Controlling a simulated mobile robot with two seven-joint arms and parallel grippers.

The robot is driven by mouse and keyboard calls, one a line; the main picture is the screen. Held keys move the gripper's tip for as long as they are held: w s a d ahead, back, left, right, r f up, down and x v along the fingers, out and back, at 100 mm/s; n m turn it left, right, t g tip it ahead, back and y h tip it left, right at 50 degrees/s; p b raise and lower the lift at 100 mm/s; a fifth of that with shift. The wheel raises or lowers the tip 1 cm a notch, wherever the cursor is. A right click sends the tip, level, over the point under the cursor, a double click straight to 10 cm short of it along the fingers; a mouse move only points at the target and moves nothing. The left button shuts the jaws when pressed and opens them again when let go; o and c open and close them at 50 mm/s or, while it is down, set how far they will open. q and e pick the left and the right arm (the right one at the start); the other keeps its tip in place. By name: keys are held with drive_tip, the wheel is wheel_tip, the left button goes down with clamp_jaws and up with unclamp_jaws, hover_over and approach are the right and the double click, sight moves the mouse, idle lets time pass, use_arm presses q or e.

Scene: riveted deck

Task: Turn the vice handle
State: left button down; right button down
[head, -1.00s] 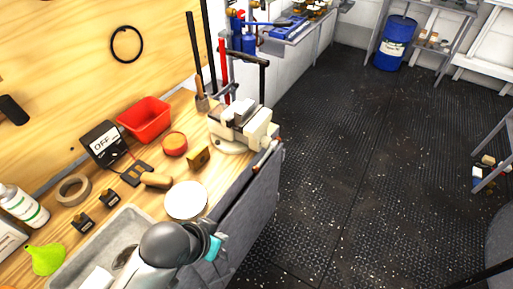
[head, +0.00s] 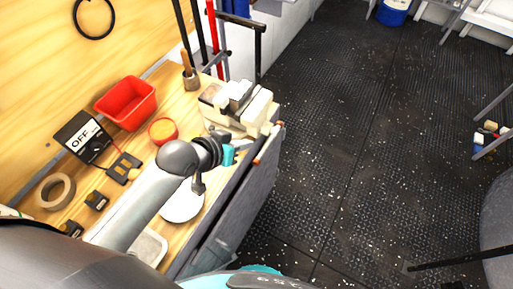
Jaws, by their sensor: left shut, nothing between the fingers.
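The cream and grey vice (head: 240,108) is fixed at the right front corner of the wooden bench. Its handle, a thin bar (head: 268,143) with orange-brown ends, slants across the front of the vice, over the bench edge. My left gripper (head: 228,153) is close to the left of the handle, with a small gap in the picture; I see no contact. It is shut and empty, and its wrist hides part of the bench. My right gripper is not in view.
A red bin (head: 126,103), an orange-topped round tin (head: 163,130), a tape roll (head: 55,191) and a white disc (head: 182,205) are on the bench. A holder with a wooden-handled tool (head: 190,76) stands behind the vice.

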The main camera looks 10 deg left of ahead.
sight(262, 151)
use_arm(q)
drive_tip(key=w+f, duration=0.1)
drive_tip(key=f, duration=0.1)
drive_tip(key=w+d+f+b, duration=0.1)
drive_tip(key=f, duration=0.1)
drive_tip(key=w+d+f, duration=0.1)
drive_tip(key=f, duration=0.1)
drive_tip(key=shift+w+d+f, duration=0.2)
drive_tip(key=shift+w+d, duration=0.05)
drive_tip(key=shift+w, duration=0.05)
drive_tip(key=shift+d+f, duration=0.1)
drive_tip(key=shift+f, duration=0.5)
drive_tip(key=shift+s+b, duration=0.1)
drive_tip(key=shift+b, duration=0.25)
drive_tip(key=shift+s+f+t+b, duration=0.15)
drive_tip(key=shift+f+t+b, duration=0.2)
drive_tip(key=shift+b, duration=0.2)
drive_tip(key=shift+f, duration=0.15)
